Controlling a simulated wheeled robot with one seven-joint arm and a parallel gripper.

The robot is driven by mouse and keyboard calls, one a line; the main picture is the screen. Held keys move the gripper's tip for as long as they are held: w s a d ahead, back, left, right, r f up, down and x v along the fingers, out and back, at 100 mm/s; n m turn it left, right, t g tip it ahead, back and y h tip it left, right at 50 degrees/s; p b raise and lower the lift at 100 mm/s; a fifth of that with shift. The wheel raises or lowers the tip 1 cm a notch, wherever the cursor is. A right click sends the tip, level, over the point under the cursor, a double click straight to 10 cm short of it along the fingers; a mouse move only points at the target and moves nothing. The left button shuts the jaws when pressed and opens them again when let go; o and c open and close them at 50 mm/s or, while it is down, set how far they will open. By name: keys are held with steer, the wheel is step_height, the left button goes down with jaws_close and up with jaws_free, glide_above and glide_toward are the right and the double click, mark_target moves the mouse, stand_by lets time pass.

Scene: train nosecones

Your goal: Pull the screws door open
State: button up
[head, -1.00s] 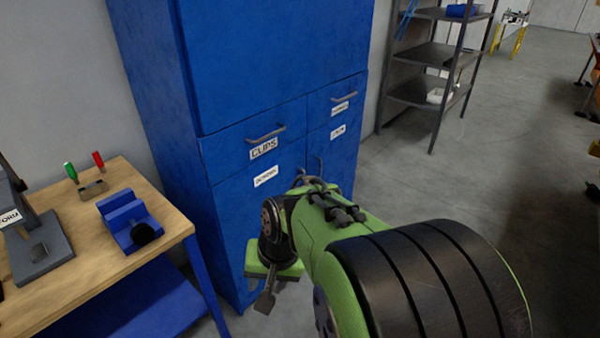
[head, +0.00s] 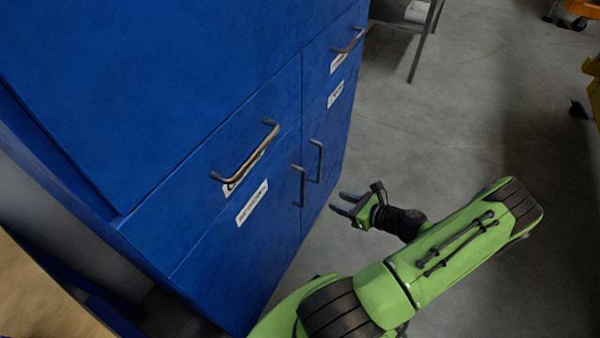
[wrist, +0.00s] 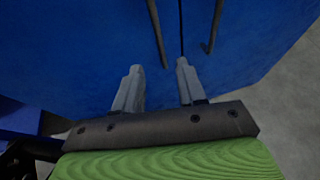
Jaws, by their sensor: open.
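A blue cabinet has two lower doors side by side under a row of drawers. The left lower door (head: 225,255) carries a white label (head: 252,203) too blurred to read surely, and a vertical grey handle (head: 299,187) near its right edge. The right lower door (head: 326,125) has a similar handle (head: 317,160) near its left edge. Both doors are shut. My gripper (head: 338,203) is open and empty, in front of the doors and to the right of both handles in the head view. In the wrist view, its fingers (wrist: 159,82) point toward the left handle (wrist: 157,38) and right handle (wrist: 214,27), apart from both.
A left drawer handle (head: 246,153) and a right drawer handle (head: 349,41) stick out above the doors. Part of a wooden bench (head: 40,300) shows at the lower left. A metal shelf (head: 425,40) stands behind at the top.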

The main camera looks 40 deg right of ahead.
steer(key=b+x, duration=0.2)
steer(key=x, duration=0.5)
steer(key=b+x, duration=0.2)
steer(key=x, duration=0.6)
steer(key=shift+w+a+r, duration=0.1)
steer(key=shift+w+a, duration=0.05)
steer(key=shift+a, duration=0.05)
steer(key=shift+c, duration=0.3)
jaws_close()
